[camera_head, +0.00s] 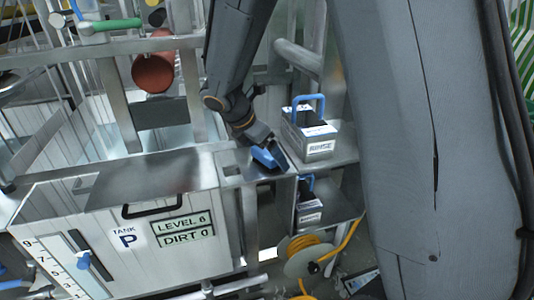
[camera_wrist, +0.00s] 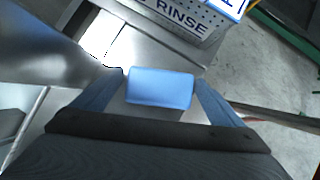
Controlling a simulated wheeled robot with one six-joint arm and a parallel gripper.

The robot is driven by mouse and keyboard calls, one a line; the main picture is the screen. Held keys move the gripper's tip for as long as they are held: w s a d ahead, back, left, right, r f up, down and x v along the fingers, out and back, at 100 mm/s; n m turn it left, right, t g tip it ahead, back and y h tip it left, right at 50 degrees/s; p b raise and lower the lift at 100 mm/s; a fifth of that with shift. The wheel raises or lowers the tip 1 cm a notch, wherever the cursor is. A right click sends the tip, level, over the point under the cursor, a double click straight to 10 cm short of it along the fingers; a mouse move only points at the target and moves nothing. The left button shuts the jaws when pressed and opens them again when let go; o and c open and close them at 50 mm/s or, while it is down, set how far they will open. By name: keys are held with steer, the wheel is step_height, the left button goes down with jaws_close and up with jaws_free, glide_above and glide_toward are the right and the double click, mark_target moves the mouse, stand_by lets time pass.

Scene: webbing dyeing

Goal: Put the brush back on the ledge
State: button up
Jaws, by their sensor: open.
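A blue block-shaped piece, which looks like the brush (camera_wrist: 160,87), lies between the two blue fingers of my gripper (camera_wrist: 161,80) in the wrist view. A narrow gap shows beside the finger on the left; the finger on the right is very close to the piece's edge. The jaws are open around it. In the head view my gripper (camera_head: 267,158) is low over the metal ledge (camera_head: 232,160) at the right end of the tank. There, blue finger and blue brush cannot be told apart. The brush's underside and any bristles are hidden.
A perforated metal box labelled RINSE (camera_head: 318,140) with a blue handle stands just right of my gripper; it also shows in the wrist view (camera_wrist: 185,32). A similar box (camera_head: 309,207) sits below. Tank P (camera_head: 170,255) is left, an orange hose reel (camera_head: 305,258) below.

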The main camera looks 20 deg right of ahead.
steer(key=b+v, duration=0.2)
steer(key=v, duration=1)
steer(key=shift+s, duration=0.1)
